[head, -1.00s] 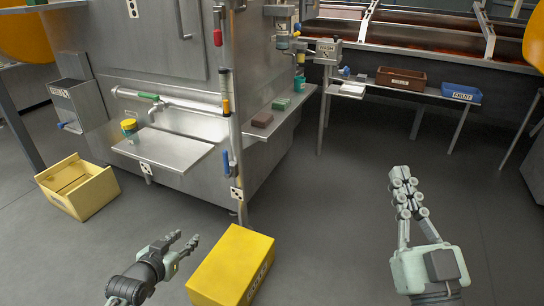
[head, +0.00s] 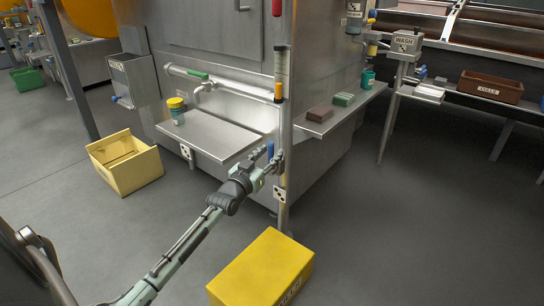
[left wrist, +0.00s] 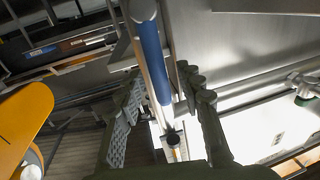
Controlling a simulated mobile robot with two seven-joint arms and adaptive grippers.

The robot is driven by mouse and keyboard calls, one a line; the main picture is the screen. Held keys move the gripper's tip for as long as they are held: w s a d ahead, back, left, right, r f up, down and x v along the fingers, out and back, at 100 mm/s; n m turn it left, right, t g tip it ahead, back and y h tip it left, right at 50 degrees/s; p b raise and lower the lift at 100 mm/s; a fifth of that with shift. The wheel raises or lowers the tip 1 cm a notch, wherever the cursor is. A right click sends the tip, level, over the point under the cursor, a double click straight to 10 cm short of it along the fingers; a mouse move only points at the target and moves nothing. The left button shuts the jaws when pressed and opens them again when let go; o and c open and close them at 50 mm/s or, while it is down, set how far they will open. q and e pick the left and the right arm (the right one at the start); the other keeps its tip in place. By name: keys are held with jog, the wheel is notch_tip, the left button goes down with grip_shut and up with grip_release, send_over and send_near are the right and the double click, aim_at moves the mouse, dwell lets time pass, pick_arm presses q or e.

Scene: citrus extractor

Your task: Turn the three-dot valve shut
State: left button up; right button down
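A blue lever handle (head: 270,150) hangs on the upright pipe at the front corner of the steel machine. A black-and-white dotted tag (head: 279,195) sits below it; I cannot count its dots. My left gripper (head: 266,160) is at this lever, reaching up from the lower left. In the left wrist view the blue lever (left wrist: 152,55) runs between the two spread fingers of my left gripper (left wrist: 158,82). The fingers are open, with gaps showing beside the lever. A red handle (head: 277,8) and a yellow-orange one (head: 278,91) are higher on the pipe. My right gripper is out of view.
A yellow box (head: 262,268) stands on the floor below my left arm. A steel shelf (head: 210,140) with a yellow-lidded jar (head: 177,110) juts out left of the pipe. An open pale-yellow crate (head: 125,162) is further left. The floor at right is clear.

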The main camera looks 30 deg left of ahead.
pick_arm(q)
jog(key=shift+w, duration=0.6)
grip_shut()
